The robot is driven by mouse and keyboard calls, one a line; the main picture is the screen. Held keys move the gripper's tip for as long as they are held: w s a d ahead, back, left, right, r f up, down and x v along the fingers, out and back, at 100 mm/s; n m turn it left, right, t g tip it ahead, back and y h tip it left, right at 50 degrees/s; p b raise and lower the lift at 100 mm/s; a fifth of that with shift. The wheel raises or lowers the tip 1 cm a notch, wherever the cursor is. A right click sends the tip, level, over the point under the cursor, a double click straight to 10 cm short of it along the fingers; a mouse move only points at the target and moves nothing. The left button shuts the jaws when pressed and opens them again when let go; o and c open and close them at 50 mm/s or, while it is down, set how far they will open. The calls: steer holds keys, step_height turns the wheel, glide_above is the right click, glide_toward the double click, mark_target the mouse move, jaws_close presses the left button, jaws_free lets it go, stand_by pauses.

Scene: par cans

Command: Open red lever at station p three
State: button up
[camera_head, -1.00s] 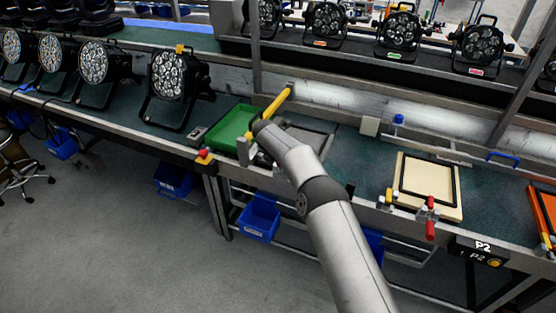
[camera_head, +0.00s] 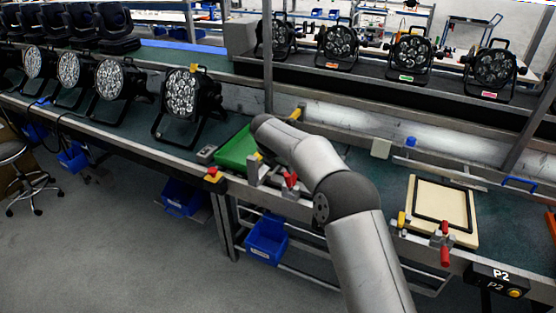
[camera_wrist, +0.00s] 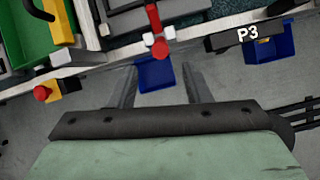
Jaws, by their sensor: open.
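The red lever (camera_wrist: 153,18) at station P3 shows in the wrist view at the top centre, on the metal rail at the bench edge. The black P3 sign (camera_wrist: 247,34) is to its right. My gripper (camera_wrist: 158,84) is open and empty; its two grey fingers point toward the rail, either side of the lever's line. The lever appears beyond the fingertips, not held. In the head view the red lever (camera_head: 290,180) shows just right of my gripper (camera_head: 266,178), partly crowded by my arm. Whether the lever is latched is unclear.
A green tray (camera_head: 235,150) and a red-and-yellow stop button (camera_head: 213,175) lie left of my gripper. Station P2, with a cream board (camera_head: 462,232) and another red lever (camera_head: 445,255), is at right. Blue bins (camera_head: 266,240) hang below the bench. The floor in front is clear.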

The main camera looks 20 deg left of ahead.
steer(key=v, duration=0.6)
stand_by(0.3)
